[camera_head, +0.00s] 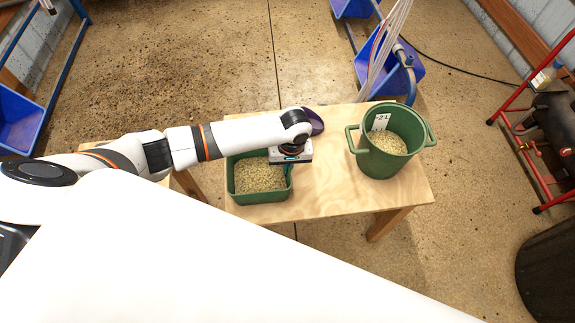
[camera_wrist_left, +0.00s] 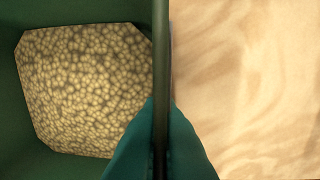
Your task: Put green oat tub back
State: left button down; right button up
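The green oat tub (camera_head: 245,197) is a rectangular open tub of pale oats at the left end of the wooden table. Its oats and dark green wall (camera_wrist_left: 75,168) fill the left half of the left wrist view. My left gripper (camera_head: 290,167) is at the tub's right wall. In the left wrist view its teal fingers (camera_wrist_left: 162,140) sit on either side of that wall, closed against it. I cannot tell whether the tub touches the table. My right gripper is not in view.
A round green bucket (camera_head: 378,162) with handles and oats stands on the right of the wooden table (camera_head: 330,190). Table between tub and bucket is clear. Blue bins (camera_head: 420,72) and a red frame (camera_head: 528,165) stand beyond.

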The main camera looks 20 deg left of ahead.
pick_arm(q)
jog(key=c, duration=1.6)
grip_release()
jog(key=shift+c, duration=0.2)
notch_tip(320, 180, up, 12)
jog(key=p, duration=0.1)
jog(key=shift+w+d+p, duration=0.25)
jog(key=shift+d+p, duration=0.15)
